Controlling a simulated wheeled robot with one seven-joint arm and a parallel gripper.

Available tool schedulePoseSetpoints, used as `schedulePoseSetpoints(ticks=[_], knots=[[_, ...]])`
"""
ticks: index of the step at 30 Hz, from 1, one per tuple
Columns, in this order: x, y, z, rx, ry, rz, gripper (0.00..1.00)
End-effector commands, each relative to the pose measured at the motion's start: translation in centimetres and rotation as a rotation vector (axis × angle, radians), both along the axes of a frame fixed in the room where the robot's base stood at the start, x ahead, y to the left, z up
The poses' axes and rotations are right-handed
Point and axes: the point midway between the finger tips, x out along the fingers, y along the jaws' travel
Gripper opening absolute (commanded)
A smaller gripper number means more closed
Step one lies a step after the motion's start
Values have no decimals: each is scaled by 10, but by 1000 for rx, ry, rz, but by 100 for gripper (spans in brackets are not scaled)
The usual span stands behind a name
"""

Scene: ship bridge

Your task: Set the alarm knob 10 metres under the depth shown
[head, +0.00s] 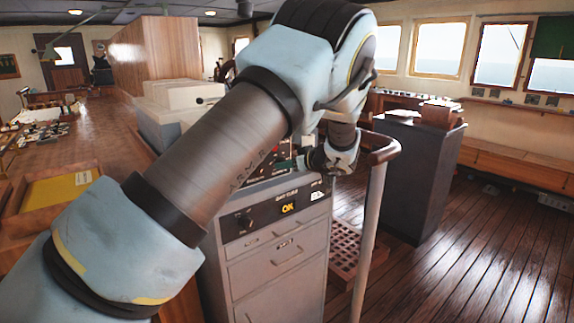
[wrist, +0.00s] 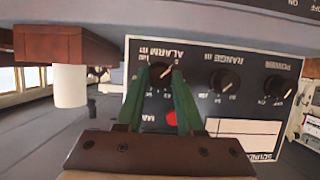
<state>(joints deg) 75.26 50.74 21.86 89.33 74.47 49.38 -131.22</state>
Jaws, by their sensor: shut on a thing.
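In the wrist view, which is upside down, my gripper (wrist: 161,68) has its two green fingers on either side of the dark alarm knob (wrist: 160,75). It is shut on this knob, under the label ALARM M. The knob's pale pointer shows between the fingers, but its exact setting is too small to read. The knob sits on the dark sounder panel (wrist: 205,100). In the head view my arm hides much of this panel and the knob. I cannot make out a depth figure in either view.
Beside the alarm knob are a range knob (wrist: 224,81) and a power knob (wrist: 277,87). A red spot (wrist: 172,117) shows by the fingers.

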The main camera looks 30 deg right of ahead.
Motion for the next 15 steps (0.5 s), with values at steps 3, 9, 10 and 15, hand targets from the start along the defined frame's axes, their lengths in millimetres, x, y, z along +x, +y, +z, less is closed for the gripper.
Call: schedulePoseSetpoints(ticks=[3,9,10,15], knots=[[0,0,0,0,0,0,6],[0,0,0,0,0,0,0],[0,0,0,0,0,0,0],[0,0,-1,7,1,0,0]])
